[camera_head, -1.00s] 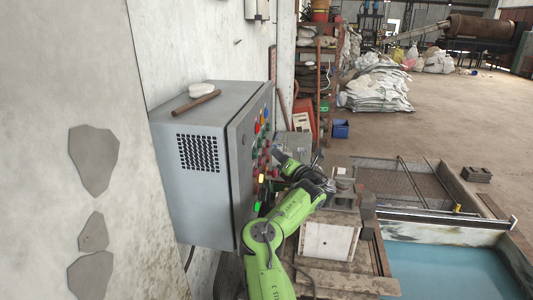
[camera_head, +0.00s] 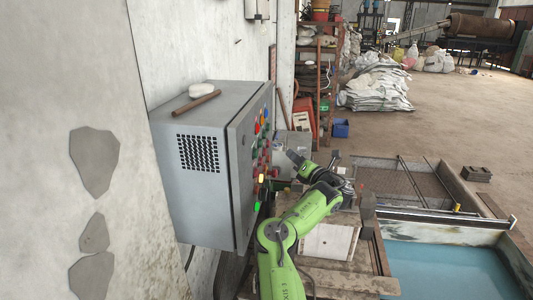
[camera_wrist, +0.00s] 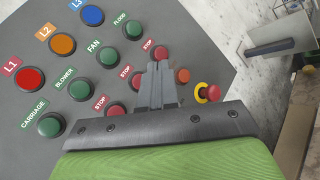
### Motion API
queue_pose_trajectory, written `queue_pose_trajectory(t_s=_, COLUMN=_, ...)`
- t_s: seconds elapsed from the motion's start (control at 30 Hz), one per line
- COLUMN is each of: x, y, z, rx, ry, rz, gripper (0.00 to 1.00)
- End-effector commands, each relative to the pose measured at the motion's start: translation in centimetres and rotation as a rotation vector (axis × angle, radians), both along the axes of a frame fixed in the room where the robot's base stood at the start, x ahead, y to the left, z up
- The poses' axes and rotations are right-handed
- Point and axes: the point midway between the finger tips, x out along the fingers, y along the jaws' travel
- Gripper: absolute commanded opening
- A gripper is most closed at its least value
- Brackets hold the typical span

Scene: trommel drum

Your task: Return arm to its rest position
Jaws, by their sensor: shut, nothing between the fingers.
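My green arm (camera_head: 300,222) reaches up from the bottom of the head view beside the grey control box. My gripper (camera_wrist: 158,68) is shut and empty in the wrist view, in front of the button panel (camera_wrist: 75,85). Its fingers hide part of the panel between the red STOP buttons. Whether the fingers touch the panel cannot be told.
The control box (camera_head: 207,160) is on the wall at left, with a brown bar (camera_head: 196,103) and a pale lump on top. A red emergency knob (camera_wrist: 213,91) is right of the fingers. A blue-floored basin (camera_head: 445,268) lies at lower right. Open floor (camera_head: 455,120) lies beyond.

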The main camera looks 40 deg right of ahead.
Motion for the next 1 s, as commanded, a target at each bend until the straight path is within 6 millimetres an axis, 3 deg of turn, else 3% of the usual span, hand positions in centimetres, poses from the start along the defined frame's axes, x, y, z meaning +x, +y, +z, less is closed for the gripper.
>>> queue_pose_trajectory(t_s=0.67, x=-0.1, y=-0.1, z=0.3, rx=0.005, ry=-0.007, rz=-0.009, gripper=0.0)
queue_pose_trajectory(t_s=0.77, x=-1.1, y=-1.3, z=3.3, rx=0.064, ry=-0.077, rz=-0.086, gripper=0.0)
queue_pose_trajectory(t_s=0.83, x=-3.0, y=-2.9, z=7.1, rx=0.18, ry=-0.184, rz=-0.196, gripper=0.0)
queue_pose_trajectory(t_s=0.9, x=-5.6, y=-4.5, z=10.3, rx=0.366, ry=-0.316, rz=-0.315, gripper=0.0)
queue_pose_trajectory(t_s=1.0, x=-9.0, y=-5.5, z=12.2, rx=0.693, ry=-0.482, rz=-0.444, gripper=0.0)
